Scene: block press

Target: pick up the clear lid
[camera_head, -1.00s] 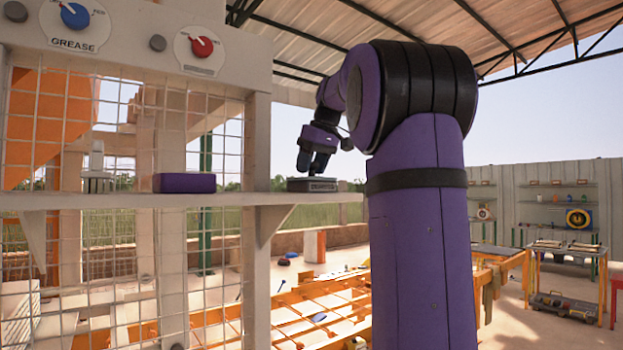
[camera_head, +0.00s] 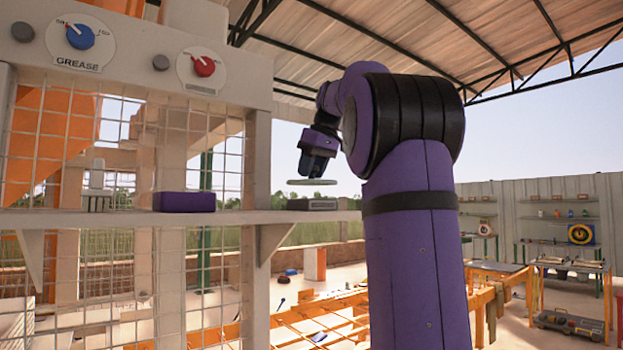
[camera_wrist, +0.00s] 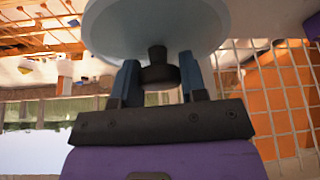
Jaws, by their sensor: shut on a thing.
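The clear lid (camera_head: 312,182) is a thin pale disc. My gripper (camera_head: 316,172) is above the lid, pointing down. In the wrist view the lid (camera_wrist: 157,25) appears as a round, pale bluish disc with a dark knob at its centre. There my gripper (camera_wrist: 158,73) has its two fingers shut on that knob, one on each side.
A purple block (camera_head: 184,202) and a pale brush-like item (camera_head: 97,188) stand on the shelf (camera_head: 140,219) to the left. Wire mesh backs the shelf. A panel above carries a blue knob (camera_head: 80,36) and a red knob (camera_head: 204,67). Open air surrounds the lid.

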